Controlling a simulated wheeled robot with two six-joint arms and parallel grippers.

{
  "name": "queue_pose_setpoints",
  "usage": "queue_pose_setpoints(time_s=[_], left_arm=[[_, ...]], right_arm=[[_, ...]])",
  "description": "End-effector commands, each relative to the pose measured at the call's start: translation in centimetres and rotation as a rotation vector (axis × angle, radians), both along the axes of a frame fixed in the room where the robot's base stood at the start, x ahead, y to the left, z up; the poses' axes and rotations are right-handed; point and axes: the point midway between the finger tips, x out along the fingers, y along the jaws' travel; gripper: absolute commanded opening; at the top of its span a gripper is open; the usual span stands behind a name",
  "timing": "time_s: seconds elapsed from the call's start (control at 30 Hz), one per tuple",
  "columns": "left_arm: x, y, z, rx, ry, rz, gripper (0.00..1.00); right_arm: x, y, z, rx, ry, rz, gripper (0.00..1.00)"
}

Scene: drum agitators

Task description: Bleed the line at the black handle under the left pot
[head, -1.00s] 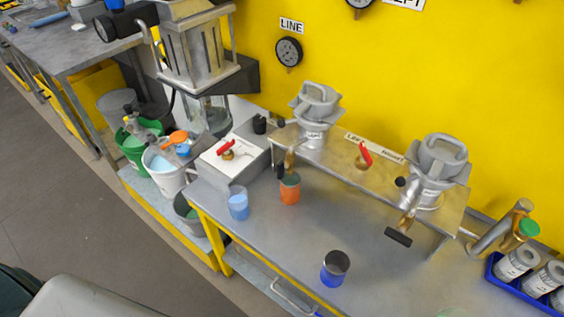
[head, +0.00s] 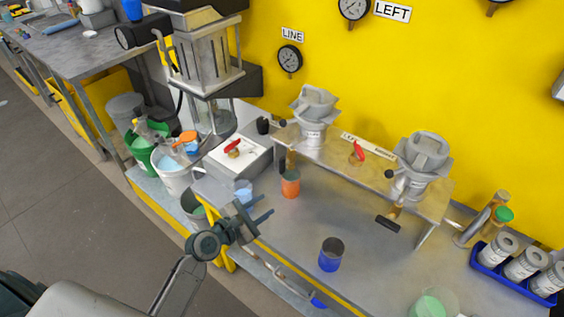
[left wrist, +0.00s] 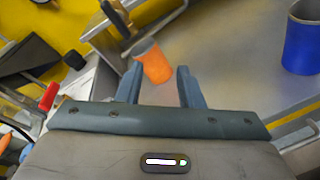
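The left pot (head: 311,118) is a grey metal vessel on the raised shelf. Beneath it is a brass outlet (head: 291,158) with a black handle (head: 282,166) hanging beside it. An orange cup (head: 290,184) stands below the outlet. My left gripper (head: 255,208) is open and empty over the bench's front edge, short of the orange cup and the handle. In the left wrist view the orange cup (left wrist: 154,64) shows beyond and between the two parted fingers, and a dark handle (left wrist: 115,16) shows at the top. My right gripper is not in view.
A dark blue cup (head: 331,254) stands on the open bench. A box with a red valve (head: 234,147) is at left. The right pot (head: 421,160) has its own black handle (head: 387,223).

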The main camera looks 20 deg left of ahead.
Motion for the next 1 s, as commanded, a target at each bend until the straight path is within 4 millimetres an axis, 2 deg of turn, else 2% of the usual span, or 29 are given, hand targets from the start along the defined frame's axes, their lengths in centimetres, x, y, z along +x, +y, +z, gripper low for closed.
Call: queue_pose_setpoints(time_s=[0.03,0.1,0.2,0.3,0.47,0.8,1.0], left_arm=[[1.1,0.4,1.5,-0.141,0.002,0.042,0.34],[2.1,0.9,3.1,-0.320,0.012,0.089,0.34],[3.1,1.6,4.5,-0.498,0.024,0.129,0.34],[3.6,1.9,5.2,-0.587,0.032,0.147,0.34],[5.0,1.5,5.4,-0.613,0.034,0.152,0.34],[10.9,-0.7,5.5,-0.609,0.034,0.150,0.34],[13.1,-1.5,5.4,-0.607,0.035,0.149,0.34]], right_arm=[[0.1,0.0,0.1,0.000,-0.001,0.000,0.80],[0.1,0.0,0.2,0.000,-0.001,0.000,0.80],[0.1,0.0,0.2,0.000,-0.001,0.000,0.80],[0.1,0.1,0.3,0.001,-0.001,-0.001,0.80],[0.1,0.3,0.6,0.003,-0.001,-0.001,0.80],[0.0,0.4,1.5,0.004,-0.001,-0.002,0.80],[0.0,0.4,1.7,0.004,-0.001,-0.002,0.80]])
